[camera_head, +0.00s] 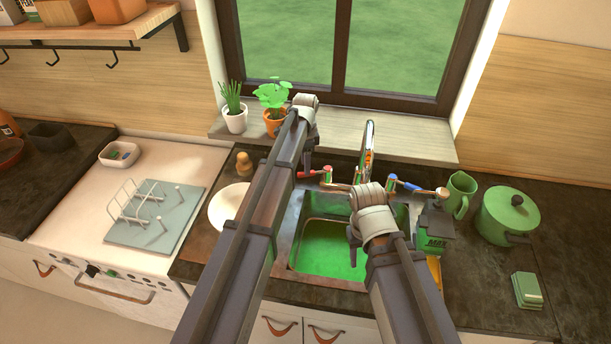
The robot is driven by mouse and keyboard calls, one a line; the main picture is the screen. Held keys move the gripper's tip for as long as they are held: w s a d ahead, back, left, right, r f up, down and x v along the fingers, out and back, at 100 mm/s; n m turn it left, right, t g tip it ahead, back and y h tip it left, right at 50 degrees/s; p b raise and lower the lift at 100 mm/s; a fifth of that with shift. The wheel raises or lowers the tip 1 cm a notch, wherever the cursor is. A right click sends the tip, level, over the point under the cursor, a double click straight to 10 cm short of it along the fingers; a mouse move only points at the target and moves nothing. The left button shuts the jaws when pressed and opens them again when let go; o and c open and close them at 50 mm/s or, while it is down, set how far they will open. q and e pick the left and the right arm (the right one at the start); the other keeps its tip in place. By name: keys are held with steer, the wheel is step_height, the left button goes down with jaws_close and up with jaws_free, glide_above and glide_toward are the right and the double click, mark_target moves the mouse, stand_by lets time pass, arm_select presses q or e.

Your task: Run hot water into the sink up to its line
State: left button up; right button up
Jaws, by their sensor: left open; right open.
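The sink (325,262) is a steel-rimmed basin with a bright green inside, set in the dark counter. I cannot make out a fill line or tell whether water is in it. A tall chrome tap (368,150) stands behind it. A red-marked handle (314,174) is on its left and a blue-marked handle (408,186) on its right. My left gripper (302,171) is open, pointing down close by the red handle; I cannot tell if it touches. My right gripper (355,240) is open over the sink, partly hidden by its own wrist.
A plate (228,205) and a drying rack (152,222) lie left of the sink. A green jug (460,190), a lidded green pot (507,215) and a sponge (527,290) stand right. Potted plants (235,120) sit on the windowsill behind.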

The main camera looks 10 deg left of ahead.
arm_select(q)
steer(key=shift+f+b, duration=1.1)
steer(key=shift+f, duration=0.5)
arm_select(e)
step_height(320, 180, down, 3)
steer(key=shift+f, duration=0.1)
arm_select(q)
jaws_close()
